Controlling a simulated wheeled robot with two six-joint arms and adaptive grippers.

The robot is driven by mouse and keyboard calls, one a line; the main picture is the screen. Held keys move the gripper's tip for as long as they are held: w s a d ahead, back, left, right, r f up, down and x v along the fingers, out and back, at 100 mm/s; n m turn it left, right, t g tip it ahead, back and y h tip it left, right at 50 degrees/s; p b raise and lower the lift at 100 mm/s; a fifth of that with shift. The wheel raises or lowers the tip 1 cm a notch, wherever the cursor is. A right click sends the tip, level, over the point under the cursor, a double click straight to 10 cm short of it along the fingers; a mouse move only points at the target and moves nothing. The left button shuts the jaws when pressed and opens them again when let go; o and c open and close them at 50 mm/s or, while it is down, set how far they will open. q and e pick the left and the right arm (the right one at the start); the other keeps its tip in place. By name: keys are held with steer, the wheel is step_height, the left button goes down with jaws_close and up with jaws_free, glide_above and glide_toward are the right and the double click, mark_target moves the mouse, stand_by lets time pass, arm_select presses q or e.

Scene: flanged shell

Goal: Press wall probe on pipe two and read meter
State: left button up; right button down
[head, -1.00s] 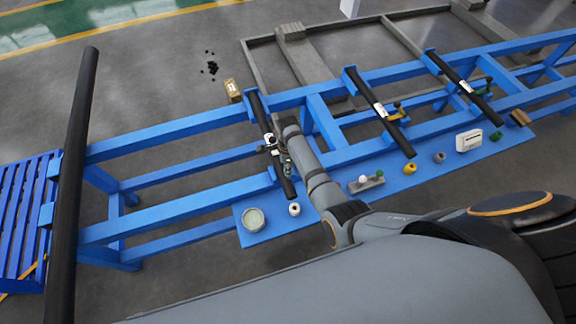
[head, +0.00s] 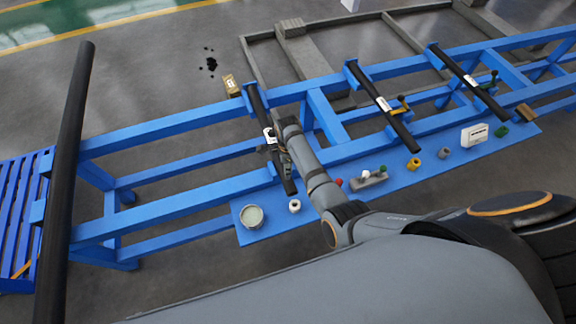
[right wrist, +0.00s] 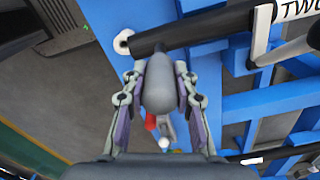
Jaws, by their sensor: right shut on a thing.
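In the right wrist view my right gripper (right wrist: 160,95) is shut on a grey, rounded probe (right wrist: 160,75). The probe's far end overlaps a black pipe (right wrist: 195,30) near the pipe's end; I cannot tell whether they touch. A white label reading "TWO" (right wrist: 298,9) sits on that pipe. In the head view the pipe (head: 258,105) lies across the blue rack, and my right gripper (head: 279,157) is over its lower half, partly hidden by my arm. A white box that looks like the meter (head: 474,135) stands on the blue shelf, its reading too small to tell. My left gripper is not shown.
The blue shelf (head: 250,238) holds a round tin (head: 252,216), a white ring (head: 295,205), a grey block (head: 372,180) with coloured knobs, and yellow rings. More black pipes (head: 380,103) lie across the rack (head: 160,133). A large dark pipe (head: 70,160) stands at left.

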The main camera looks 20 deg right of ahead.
steer(key=shift+f+b, duration=0.35)
steer(key=shift+f, duration=0.2)
stand_by(0.4)
stand_by(1.4)
step_height(320, 180, up, 7)
steer(key=p, duration=0.8)
steer(key=shift+r, duration=0.1)
stand_by(1.2)
